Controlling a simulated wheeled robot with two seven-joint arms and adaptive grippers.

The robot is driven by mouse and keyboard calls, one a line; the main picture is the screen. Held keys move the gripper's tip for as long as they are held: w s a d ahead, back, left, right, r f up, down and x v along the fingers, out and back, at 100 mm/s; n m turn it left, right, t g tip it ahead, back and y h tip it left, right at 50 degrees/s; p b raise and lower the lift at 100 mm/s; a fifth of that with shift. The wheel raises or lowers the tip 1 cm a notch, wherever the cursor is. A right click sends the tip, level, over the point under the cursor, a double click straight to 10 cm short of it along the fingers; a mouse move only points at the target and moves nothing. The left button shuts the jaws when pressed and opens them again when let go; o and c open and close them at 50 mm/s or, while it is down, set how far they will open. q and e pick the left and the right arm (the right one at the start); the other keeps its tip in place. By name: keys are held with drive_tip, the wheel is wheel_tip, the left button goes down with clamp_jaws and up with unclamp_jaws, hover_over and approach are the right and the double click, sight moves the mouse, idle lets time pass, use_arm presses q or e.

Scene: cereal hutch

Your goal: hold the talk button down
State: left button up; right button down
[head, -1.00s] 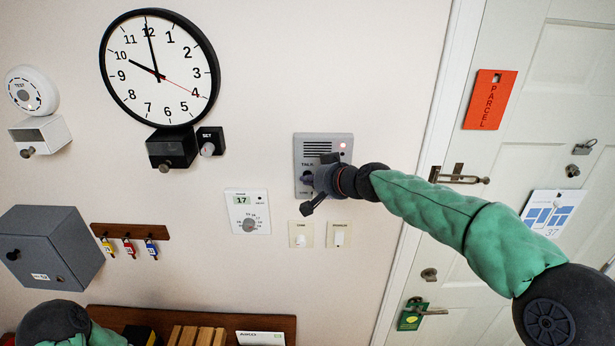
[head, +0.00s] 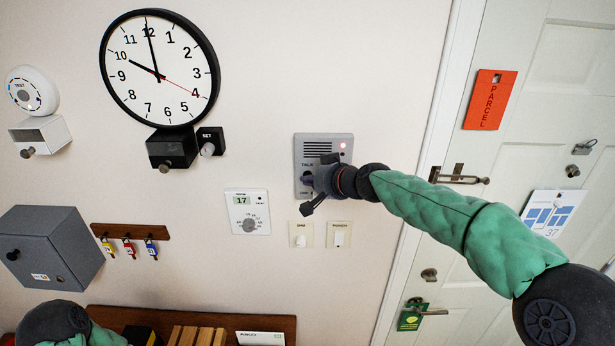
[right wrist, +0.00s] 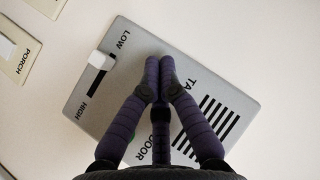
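The grey intercom panel (head: 322,146) is on the wall left of the door, with a speaker grille, a lit red light and a TALK label. My right gripper (head: 318,180) is in front of its lower part. My left gripper is not in view.
Two light switches (head: 300,234) and a thermostat (head: 248,212) are below and left of the intercom. A clock (head: 160,68) hangs at upper left. The white door (head: 520,160) with its lever handle (head: 458,178) is on the right, behind my right arm.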

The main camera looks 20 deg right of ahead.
drive_tip(key=shift+s, duration=0.1)
idle(0.7)
drive_tip(key=shift+s+a, duration=0.2)
drive_tip(key=shift+s, duration=0.4)
drive_tip(key=shift+s+a, duration=0.25)
drive_tip(key=shift+s, duration=0.55)
drive_tip(key=shift+s+a, duration=0.2)
drive_tip(key=shift+s, duration=0.65)
drive_tip(key=shift+s+a, duration=0.25)
drive_tip(key=shift+s, duration=0.55)
